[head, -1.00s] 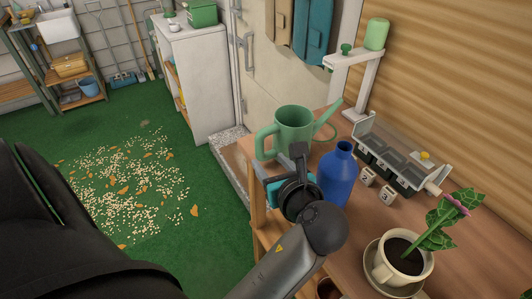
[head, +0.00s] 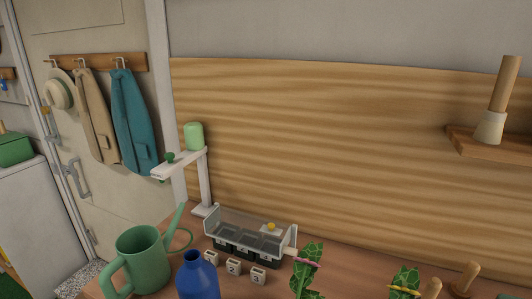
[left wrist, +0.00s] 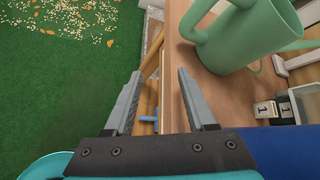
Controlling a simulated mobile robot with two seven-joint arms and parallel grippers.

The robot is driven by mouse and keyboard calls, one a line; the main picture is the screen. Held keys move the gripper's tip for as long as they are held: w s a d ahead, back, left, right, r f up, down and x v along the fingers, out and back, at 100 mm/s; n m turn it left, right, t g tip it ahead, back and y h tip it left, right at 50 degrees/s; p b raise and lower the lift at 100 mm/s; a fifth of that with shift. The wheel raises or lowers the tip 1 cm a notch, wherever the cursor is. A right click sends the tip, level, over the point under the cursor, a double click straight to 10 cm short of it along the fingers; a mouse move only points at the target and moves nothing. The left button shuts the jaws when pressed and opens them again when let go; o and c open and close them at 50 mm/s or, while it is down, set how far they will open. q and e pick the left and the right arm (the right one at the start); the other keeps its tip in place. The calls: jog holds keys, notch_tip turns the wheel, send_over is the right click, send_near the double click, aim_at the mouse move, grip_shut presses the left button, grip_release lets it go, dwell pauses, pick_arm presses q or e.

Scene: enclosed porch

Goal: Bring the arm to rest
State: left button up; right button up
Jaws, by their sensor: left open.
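My left gripper (left wrist: 160,73) shows only in the left wrist view. Its two grey fingers are apart, with nothing held between them. It is over the front edge of the wooden bench (left wrist: 208,102), beside the green watering can (left wrist: 240,42). The watering can also shows in the head view (head: 143,262), next to the blue bottle (head: 197,277). A blue surface at the lower right of the wrist view looks like the bottle. Neither arm shows in the head view.
A seed tray (head: 238,240) with a clear cover stands behind numbered blocks (head: 233,267). A white stand (head: 203,180) rises at the back. Leafy plants (head: 307,270) are at right. Green floor (left wrist: 75,85) with scattered seeds lies left of the bench.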

pick_arm(q)
jog(key=s+d+f+n+g+h, duration=0.2)
jog(key=s+d+f+n+h, duration=0.3)
jog(key=n, duration=0.4)
jog(key=s+d+f+n+g+h, duration=0.1)
jog(key=s+d+f+n+h, duration=0.25)
jog(key=s+n, duration=0.4)
notch_tip(320, 180, down, 20)
jog(key=g, duration=0.1)
jog(key=s+a+f+g, duration=0.1)
jog(key=s+a+f, duration=0.2)
jog(key=s+f, duration=1.1)
jog(key=shift+s+a+f+g, duration=0.15)
jog(key=shift+s+f+g, duration=0.2)
jog(key=shift+s, duration=0.8)
